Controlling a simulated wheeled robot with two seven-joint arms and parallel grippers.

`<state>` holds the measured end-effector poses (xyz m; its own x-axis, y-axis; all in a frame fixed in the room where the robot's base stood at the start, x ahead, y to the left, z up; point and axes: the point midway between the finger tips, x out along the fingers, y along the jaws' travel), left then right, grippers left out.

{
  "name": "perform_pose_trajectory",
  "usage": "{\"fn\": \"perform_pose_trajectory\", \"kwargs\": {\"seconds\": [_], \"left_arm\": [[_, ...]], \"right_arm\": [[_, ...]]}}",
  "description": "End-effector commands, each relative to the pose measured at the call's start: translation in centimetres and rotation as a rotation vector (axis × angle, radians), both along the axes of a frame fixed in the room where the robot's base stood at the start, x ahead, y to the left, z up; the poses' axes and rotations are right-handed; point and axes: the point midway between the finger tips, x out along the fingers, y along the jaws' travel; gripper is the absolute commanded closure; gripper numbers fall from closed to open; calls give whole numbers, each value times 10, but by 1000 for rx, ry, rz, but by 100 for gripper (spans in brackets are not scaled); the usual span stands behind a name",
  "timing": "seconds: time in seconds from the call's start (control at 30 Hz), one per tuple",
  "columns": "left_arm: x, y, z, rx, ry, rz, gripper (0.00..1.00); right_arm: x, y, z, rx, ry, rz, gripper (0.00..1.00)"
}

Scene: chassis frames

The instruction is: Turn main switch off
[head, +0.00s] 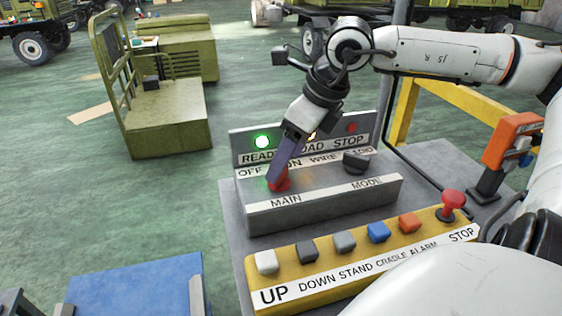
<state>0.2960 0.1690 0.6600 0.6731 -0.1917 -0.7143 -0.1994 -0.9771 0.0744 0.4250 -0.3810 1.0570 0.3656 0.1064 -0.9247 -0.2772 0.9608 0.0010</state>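The red main switch (284,183) sits on the grey control box (322,206), above the MAIN label and below the OFF and ON labels. My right arm reaches in from the right, and its gripper (277,181) points down at the switch. The fingers overlap the knob and hide most of it, so its pointing direction is unclear. I cannot tell whether they grip it or only touch it. My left gripper is not in view.
A black MODE knob (356,162) is on the same box. In front is a yellow panel (330,285) with several coloured buttons and a red STOP mushroom button (453,200). An orange device (512,140) stands at the right. A blue surface (135,285) is at the lower left.

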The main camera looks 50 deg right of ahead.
Motion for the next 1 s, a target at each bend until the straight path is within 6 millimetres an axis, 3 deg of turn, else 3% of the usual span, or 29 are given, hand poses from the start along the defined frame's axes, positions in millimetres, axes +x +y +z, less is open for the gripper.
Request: {"fn": "perform_pose_trajectory", "kwargs": {"seconds": [0.3, 0.7, 0.93, 1.0], "left_arm": [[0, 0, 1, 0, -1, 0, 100], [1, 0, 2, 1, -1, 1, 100], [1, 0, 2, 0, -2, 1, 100], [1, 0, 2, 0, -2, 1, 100]], "right_arm": [[11, 3, -28, -2, 2, 1, 34], [13, 4, -31, -1, -2, 1, 34], [13, 4, -31, 0, -1, 1, 73], [13, 4, -31, 0, -1, 1, 76]]}}
